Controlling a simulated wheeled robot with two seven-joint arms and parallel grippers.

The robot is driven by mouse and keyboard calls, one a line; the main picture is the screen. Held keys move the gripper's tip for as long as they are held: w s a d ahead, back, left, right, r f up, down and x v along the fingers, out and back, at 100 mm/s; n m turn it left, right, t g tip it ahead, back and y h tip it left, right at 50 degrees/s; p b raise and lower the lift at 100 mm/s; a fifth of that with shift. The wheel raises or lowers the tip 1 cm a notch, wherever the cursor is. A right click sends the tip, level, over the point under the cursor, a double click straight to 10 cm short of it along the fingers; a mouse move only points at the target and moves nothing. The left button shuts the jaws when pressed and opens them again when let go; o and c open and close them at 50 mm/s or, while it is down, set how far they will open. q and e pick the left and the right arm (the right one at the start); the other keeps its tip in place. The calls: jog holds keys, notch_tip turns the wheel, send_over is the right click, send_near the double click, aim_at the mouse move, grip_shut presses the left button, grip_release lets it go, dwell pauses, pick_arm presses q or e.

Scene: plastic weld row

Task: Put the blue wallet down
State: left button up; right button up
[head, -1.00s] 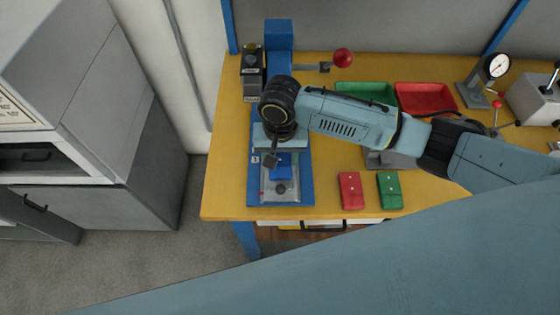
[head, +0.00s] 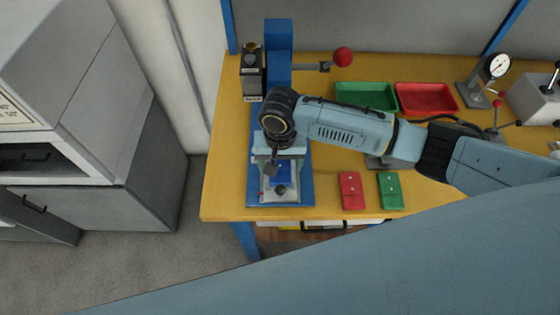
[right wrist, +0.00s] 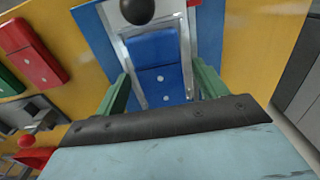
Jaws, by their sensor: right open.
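The blue wallet (right wrist: 157,55) lies flat in a silver frame (right wrist: 183,30) on a blue base plate (right wrist: 97,35) in the right wrist view. It has two pale dots on it. In the head view the blue wallet (head: 283,173) is partly hidden under my right gripper (head: 280,163). My right gripper (right wrist: 163,88) is open, with one green finger on each side of the wallet. I cannot tell whether the fingers touch it. My left gripper is not in view.
A red wallet (head: 350,190) and a green wallet (head: 390,190) lie to the right on the yellow table (head: 330,208). Green (head: 366,96) and red (head: 426,97) trays stand behind. A blue press column (head: 278,45) with a red-knobbed lever (head: 343,57) rises behind my gripper.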

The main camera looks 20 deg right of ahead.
notch_tip(320, 180, up, 12)
jog(key=p, duration=0.2)
jog(key=shift+r, duration=0.15)
